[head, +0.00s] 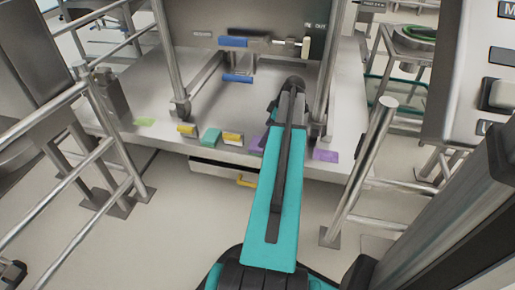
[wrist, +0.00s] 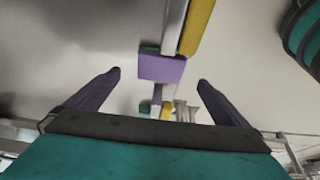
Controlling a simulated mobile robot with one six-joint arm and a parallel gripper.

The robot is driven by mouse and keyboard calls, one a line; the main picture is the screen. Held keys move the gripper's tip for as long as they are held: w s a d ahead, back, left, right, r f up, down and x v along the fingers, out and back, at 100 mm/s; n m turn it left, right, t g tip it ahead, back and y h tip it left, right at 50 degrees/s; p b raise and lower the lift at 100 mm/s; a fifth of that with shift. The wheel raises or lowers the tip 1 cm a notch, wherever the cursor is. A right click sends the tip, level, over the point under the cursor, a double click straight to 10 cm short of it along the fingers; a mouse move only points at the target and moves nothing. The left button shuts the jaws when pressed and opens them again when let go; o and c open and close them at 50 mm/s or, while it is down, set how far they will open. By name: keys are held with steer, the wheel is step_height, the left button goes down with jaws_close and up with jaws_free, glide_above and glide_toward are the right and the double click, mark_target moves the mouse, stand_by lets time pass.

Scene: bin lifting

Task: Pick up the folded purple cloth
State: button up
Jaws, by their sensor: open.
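A flat purple piece (head: 326,155), which looks like folded cloth, lies near the front edge of the steel platform, right of my arm. Another purple piece (head: 256,143) shows just left of my arm, partly hidden by it. In the wrist view a purple piece (wrist: 162,68) shows ahead, between the two fingers in the picture; I cannot tell which of the two it is. My gripper (wrist: 160,76) is open, its dark fingers spread wide with nothing between them. In the head view my arm hides the fingers.
The steel platform (head: 165,95) also bears yellow pieces (head: 187,130), a green piece (head: 211,137) and a light green one (head: 143,121) along its front. A steel post (head: 365,165) stands at right and railings (head: 105,140) at left. A yellow handle (head: 246,181) sits below the platform edge.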

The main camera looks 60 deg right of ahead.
mark_target(253, 149)
steer(key=shift+x, duration=0.9)
steer(key=shift+b+x, duration=1.8)
steer(key=shift+x, duration=0.8)
steer(key=shift+w+a, duration=0.15)
steer(key=shift+r, duration=0.1)
steer(key=c, duration=1.2)
